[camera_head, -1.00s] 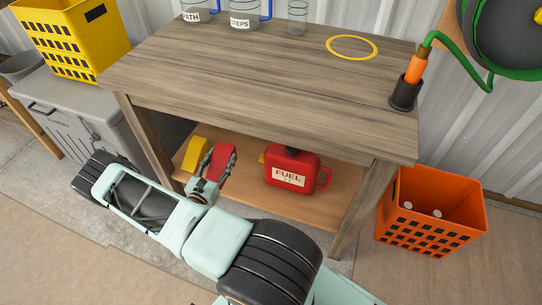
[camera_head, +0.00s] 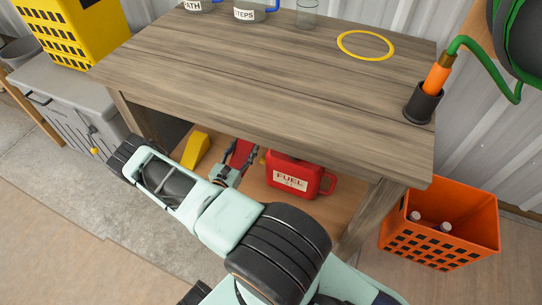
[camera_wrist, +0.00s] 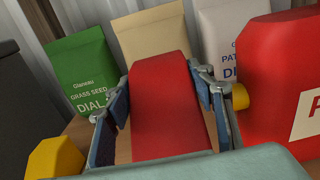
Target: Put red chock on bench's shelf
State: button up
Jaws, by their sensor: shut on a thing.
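The red chock (camera_wrist: 168,108) is between the two fingers of my gripper (camera_wrist: 165,112) in the wrist view, and the fingers are shut on its sides. In the head view the red chock (camera_head: 240,154) shows just beyond my gripper (camera_head: 228,172), under the bench top. The bench (camera_head: 270,75) is a grey-brown wooden table with a lower wooden shelf (camera_head: 255,188). The chock is over or on this shelf; I cannot tell whether it touches the board. My arm hides part of the shelf.
A yellow chock (camera_head: 196,148) sits on the shelf to the left, and a red fuel can (camera_head: 292,176) to the right. Bags, one a green grass seed bag (camera_wrist: 82,75), stand behind. An orange crate (camera_head: 440,225) is right of the bench.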

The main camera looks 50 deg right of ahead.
notch_tip(320, 180, down, 10)
jog(key=b, duration=0.4)
jog(key=shift+d, duration=0.1)
jog(key=shift+r, duration=0.1)
jog(key=o, duration=1.7)
jog(key=shift+f, duration=0.2)
jog(key=shift+r, duration=0.15)
jog(key=p+v, duration=0.2)
jog(key=v, duration=1)
jog(key=shift+s, duration=0.1)
